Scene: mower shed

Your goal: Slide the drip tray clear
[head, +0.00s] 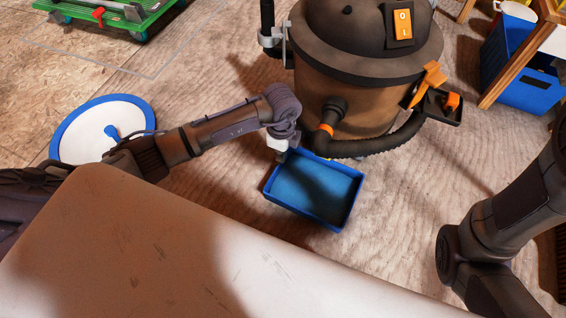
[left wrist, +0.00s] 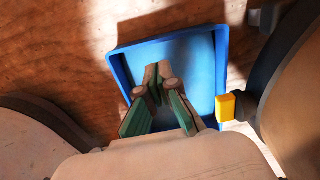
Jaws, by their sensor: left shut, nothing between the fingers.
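The drip tray is a shallow blue rectangular tray (head: 318,188) on the wooden floor, just in front of the shop vacuum. My left gripper (head: 282,156) is at the tray's far left corner in the head view, low beside or over the rim. In the left wrist view its closed fingers (left wrist: 158,86) overlap the inside of the tray (left wrist: 200,62), with nothing between them. I cannot tell whether they touch the tray. My right arm shows at the right of the head view, but its gripper is out of the picture.
The brown and black vacuum (head: 360,85) with its black hose (head: 385,145) stands right behind the tray. A white and blue disc (head: 103,130) lies at left. A blue bin (head: 525,75) stands by a wooden rack at upper right. Floor right of the tray is clear.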

